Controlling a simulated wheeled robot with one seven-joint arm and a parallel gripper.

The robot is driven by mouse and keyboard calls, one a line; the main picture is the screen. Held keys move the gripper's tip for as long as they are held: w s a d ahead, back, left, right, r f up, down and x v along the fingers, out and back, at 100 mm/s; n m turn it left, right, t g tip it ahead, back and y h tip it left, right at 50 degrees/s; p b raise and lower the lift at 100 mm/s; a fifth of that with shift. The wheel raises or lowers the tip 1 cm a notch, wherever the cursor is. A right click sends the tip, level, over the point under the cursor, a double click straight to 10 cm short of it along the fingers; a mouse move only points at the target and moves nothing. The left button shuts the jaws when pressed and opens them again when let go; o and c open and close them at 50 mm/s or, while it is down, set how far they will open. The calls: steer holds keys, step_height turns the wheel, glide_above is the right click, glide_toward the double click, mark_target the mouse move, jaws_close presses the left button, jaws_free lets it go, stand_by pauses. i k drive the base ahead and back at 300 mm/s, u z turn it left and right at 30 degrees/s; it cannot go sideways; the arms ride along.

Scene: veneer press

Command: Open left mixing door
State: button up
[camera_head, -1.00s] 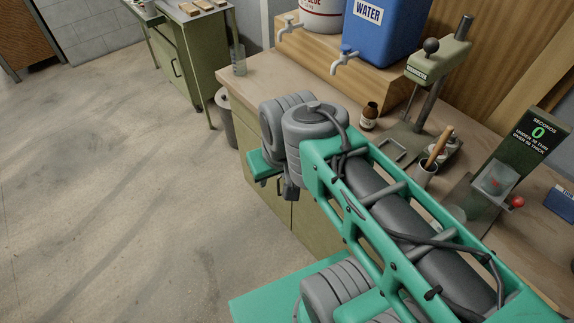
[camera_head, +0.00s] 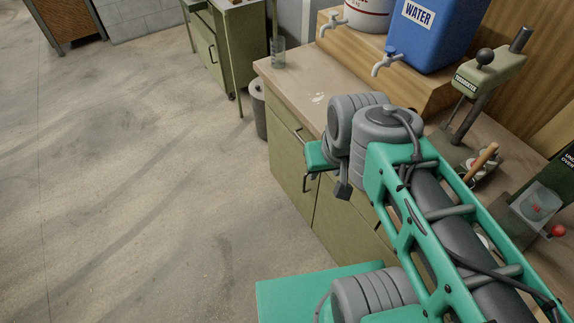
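The mixing bench has an olive-green cabinet front below its worktop (camera_head: 290,82). Its left door (camera_head: 290,196) looks shut, with a dark bar handle (camera_head: 306,183) near its right edge. A drawer handle (camera_head: 299,135) shows above it. My arm reaches over the bench front, its grey wrist joints in front of the cabinet. My gripper (camera_head: 329,182) seems to be the small dark parts below the wrist and green bracket. It appears just right of the door handle in the picture, with no visible hold on it. Its fingers are too small and covered to read.
A grey bin (camera_head: 258,108) stands beside the bench's left end. The concrete floor (camera_head: 130,190) left of the cabinet is clear.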

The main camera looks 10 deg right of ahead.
mark_target(287, 160)
steer(key=k, duration=0.65)
steer(key=u, duration=0.1)
steer(key=i, duration=0.7)
steer(key=u, duration=0.95)
steer(key=i, duration=0.5)
steer(key=u, duration=0.6)
